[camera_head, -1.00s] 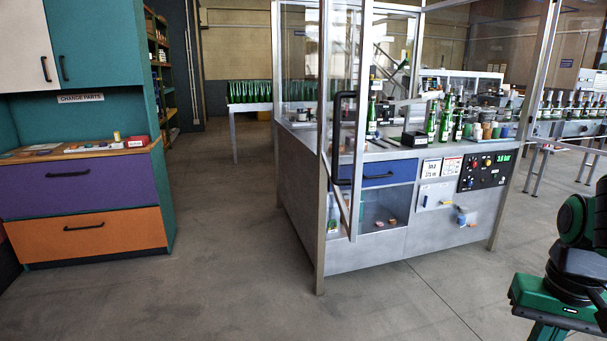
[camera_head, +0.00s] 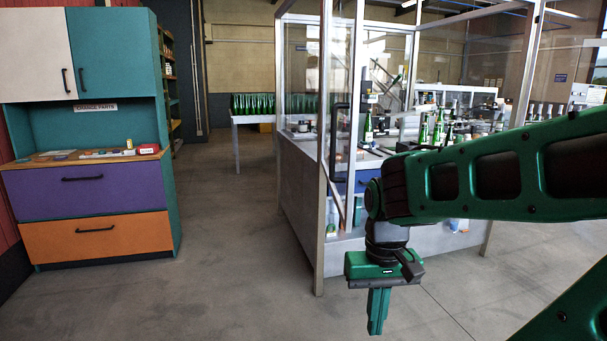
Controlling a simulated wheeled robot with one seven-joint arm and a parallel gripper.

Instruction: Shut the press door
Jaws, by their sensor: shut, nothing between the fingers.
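The press door (camera_head: 354,85) is a clear panel in a silver metal frame on the front left of the bottling press (camera_head: 303,215). It stands open, swung out from the front and seen nearly edge-on near the left corner post. Its black handle (camera_head: 336,135) is a tall bar on the panel. My gripper (camera_head: 376,330) is shut and empty, pointing down in front of the press, low and to the right of the door. My arm hides much of the press's front and the door's lower right surroundings.
A cabinet with purple and orange drawers (camera_head: 95,235) stands at the left. A table with green bottles (camera_head: 237,119) is at the back. Bottles (camera_head: 424,130) stand inside the press. The floor (camera_head: 235,265) between cabinet and press is clear.

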